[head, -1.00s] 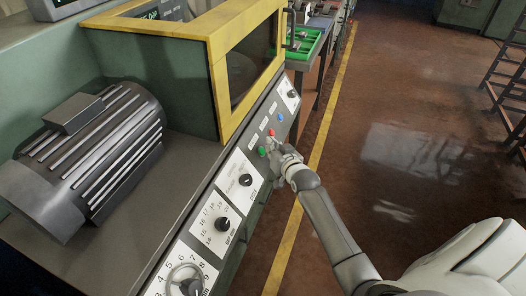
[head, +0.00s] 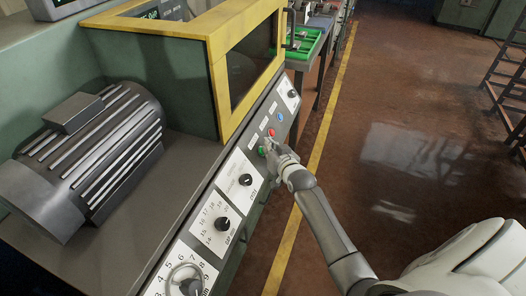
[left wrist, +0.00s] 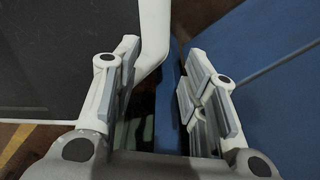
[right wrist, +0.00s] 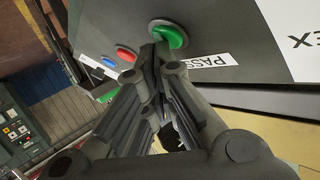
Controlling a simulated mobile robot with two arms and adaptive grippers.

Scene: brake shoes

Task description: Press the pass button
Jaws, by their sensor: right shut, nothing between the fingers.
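The pass button is the green button (right wrist: 168,34), beside a white label reading PASS (right wrist: 207,60) in the right wrist view. In the head view the green button (head: 262,151) shows at the left of my right gripper (head: 269,147). My right gripper (right wrist: 156,52) is shut and empty, its fingertips at the near edge of the green button and overlapping it in view. I cannot tell whether they touch it or whether it is pushed in. My left gripper (left wrist: 163,48) is open and empty in the left wrist view, away from the panel.
A red button (head: 271,132) and a blue button (head: 280,117) sit farther along the sloped panel. Black knobs (head: 222,224) lie nearer. A yellow-framed window (head: 250,75) rises behind, and a finned motor housing (head: 90,150) stands left. Floor at right is open.

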